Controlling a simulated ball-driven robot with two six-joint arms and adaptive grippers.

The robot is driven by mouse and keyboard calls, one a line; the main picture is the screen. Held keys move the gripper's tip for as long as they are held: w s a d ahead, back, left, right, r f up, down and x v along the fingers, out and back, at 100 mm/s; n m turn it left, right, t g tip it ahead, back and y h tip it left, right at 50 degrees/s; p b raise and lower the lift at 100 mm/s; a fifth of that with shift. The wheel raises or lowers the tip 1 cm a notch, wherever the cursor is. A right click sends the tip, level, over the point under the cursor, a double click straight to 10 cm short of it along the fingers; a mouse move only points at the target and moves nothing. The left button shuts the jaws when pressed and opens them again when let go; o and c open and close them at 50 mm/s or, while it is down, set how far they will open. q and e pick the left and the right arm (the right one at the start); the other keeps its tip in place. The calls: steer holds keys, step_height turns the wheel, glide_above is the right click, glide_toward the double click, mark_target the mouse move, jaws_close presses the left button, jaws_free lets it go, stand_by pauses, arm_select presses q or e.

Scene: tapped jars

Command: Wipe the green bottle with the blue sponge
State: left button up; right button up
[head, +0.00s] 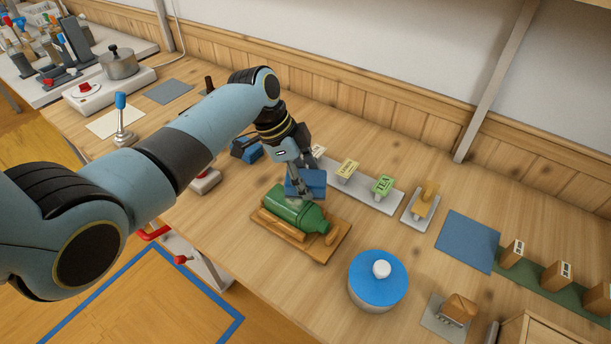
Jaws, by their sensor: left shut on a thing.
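The green bottle (287,208) lies on its side in a wooden cradle (262,234) in the middle of the counter in the head view. My left gripper (301,190) points down over the bottle and is shut on the blue sponge (312,181). The sponge is just above or against the bottle's upper back side; I cannot tell whether they touch. The gripper's fingers hide part of the sponge and the bottle's far side. My right gripper is not in view.
A round jar with a blue lid (378,277) stands right of the cradle. A white rack with label tags (370,197) and a small tray with a wooden-handled tool (420,210) lie behind. A blue mat (467,241) lies farther right. Bare counter lies in front of the cradle.

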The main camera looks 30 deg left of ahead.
arm_select(q)
steer(key=shift+s+a+r+p, duration=0.15)
steer(key=shift+s+p, duration=0.9)
steer(key=shift+p, duration=0.05)
steer(key=shift+s+a+p, duration=0.1)
steer(key=shift+s+p, duration=0.4)
steer(key=shift+s, duration=0.4)
steer(key=shift+s+a+p, duration=0.15)
steer(key=shift+s+p, duration=0.75)
steer(key=shift+s, duration=0.05)
steer(key=shift+s+a+p, duration=0.15)
steer(key=shift+s+p, duration=0.5)
steer(key=shift+s, duration=0.4)
steer(key=shift+f, duration=0.2)
